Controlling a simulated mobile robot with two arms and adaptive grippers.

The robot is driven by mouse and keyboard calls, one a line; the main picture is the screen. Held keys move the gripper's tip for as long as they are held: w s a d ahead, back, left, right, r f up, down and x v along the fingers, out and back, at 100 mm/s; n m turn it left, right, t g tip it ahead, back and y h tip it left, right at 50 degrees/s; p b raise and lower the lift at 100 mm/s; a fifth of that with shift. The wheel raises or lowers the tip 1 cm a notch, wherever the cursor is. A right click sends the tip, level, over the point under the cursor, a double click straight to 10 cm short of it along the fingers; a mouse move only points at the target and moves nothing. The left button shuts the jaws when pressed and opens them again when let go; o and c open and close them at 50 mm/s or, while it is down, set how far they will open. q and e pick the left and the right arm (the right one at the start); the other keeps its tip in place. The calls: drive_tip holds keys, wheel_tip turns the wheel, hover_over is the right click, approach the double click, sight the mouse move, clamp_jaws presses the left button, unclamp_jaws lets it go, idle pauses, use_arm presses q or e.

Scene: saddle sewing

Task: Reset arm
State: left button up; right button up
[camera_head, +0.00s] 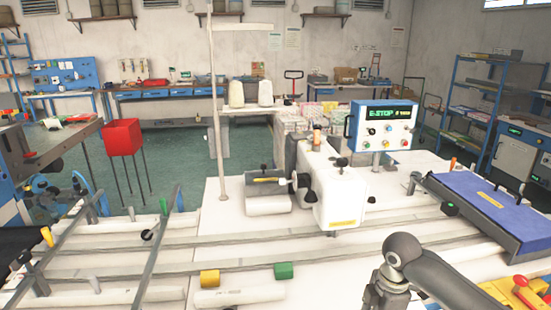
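My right arm shows at the lower right in the head view, dark grey, with a rounded joint above the worktable. Its gripper (385,295) hangs down at the bottom edge in front of the sewing machine. Its fingertips are not clear, so I cannot tell whether it is open or shut, or whether it holds anything. My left arm and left gripper are not in view. The white sewing machine (340,195) stands on the white worktable (330,254), with a grey roller-like part (268,190) at its left.
A yellow block (209,278) and a green block (284,270) sit along the front rails. A blue panel (490,208) lies at the right. A control box (383,126) and thin pole (215,110) stand behind. A red bin (122,137) stands at the left.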

drive_tip(key=s+a+f, duration=0.2)
drive_tip(key=a, duration=0.1)
drive_tip(key=s+a+f+m, duration=0.1)
drive_tip(key=s+a+f, duration=0.1)
drive_tip(key=s+a+f+m+y, duration=0.1)
drive_tip(key=s+a+f, duration=0.1)
drive_tip(key=a, duration=0.1)
drive_tip(key=shift+s+a+f+t, duration=0.1)
drive_tip(key=shift+a+f+t, duration=0.05)
drive_tip(key=shift+a+t, duration=0.2)
drive_tip(key=s+a+f+m+t+y, duration=0.1)
drive_tip(key=s+a+f+m, duration=0.1)
drive_tip(key=s+a+m, duration=0.3)
drive_tip(key=s+d+m+t+h, duration=0.1)
drive_tip(key=s+d+m, duration=0.35)
drive_tip(key=s, duration=0.25)
drive_tip(key=s+d+m+t+h, duration=0.1)
drive_tip(key=s+d+m, duration=0.2)
drive_tip(key=s+m, duration=0.25)
wheel_tip(320, 180, down, 29)
drive_tip(key=s+g+b, duration=0.2)
drive_tip(key=s, duration=0.1)
drive_tip(key=s+d+f+b, duration=0.1)
drive_tip(key=s+d+f, duration=0.1)
drive_tip(key=s+f, duration=1.4)
drive_tip(key=shift+d+f+n+g, duration=0.25)
drive_tip(key=shift+d+n+g, duration=0.1)
drive_tip(key=shift+n+g, duration=0.1)
